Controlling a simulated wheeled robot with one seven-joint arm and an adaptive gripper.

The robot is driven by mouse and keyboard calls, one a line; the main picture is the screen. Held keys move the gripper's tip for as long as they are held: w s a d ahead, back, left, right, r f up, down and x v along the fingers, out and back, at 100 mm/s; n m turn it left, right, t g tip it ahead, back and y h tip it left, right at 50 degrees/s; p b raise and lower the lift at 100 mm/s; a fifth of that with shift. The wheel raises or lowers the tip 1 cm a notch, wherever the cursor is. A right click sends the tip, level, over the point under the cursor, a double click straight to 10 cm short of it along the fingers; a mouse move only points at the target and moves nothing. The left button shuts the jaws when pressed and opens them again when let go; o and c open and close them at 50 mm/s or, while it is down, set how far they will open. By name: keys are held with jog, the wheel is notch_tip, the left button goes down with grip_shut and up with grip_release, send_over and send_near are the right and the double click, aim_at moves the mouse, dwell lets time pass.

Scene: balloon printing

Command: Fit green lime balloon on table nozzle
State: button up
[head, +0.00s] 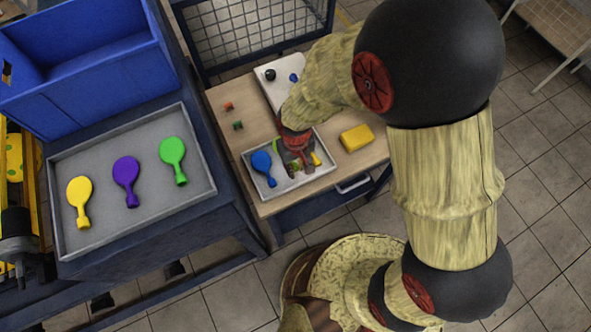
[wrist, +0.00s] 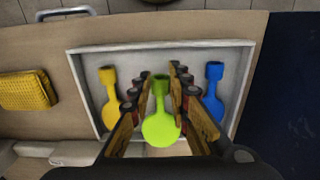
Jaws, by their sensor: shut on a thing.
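The lime green balloon (wrist: 160,124) is between the two fingers of my gripper (wrist: 157,84) in the wrist view, bulb toward the camera and neck pointing away. My gripper is shut on it, over the small tray (wrist: 240,60). The balloon looks larger than its neighbours, but I cannot tell how far it is above the tray floor. In the head view my gripper (head: 296,160) is over the tray and mostly hides the balloon. A nozzle cannot be clearly made out; a black round piece (head: 270,74) and a blue piece (head: 293,77) sit on a white panel at the table's back.
A blue balloon (head: 262,166) and a yellow balloon (wrist: 109,99) lie in the tray on either side. A yellow block (head: 356,138) is right of it. Small red (head: 228,106) and green (head: 238,125) pieces are on the wooden table. A grey tray (head: 140,145) holds three balloons at left.

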jog(key=shift+s+f, duration=0.1)
jog(key=shift+f, duration=1)
jog(key=shift+f, duration=0.2)
jog(key=o, duration=0.7)
jog(key=shift+b, duration=0.3)
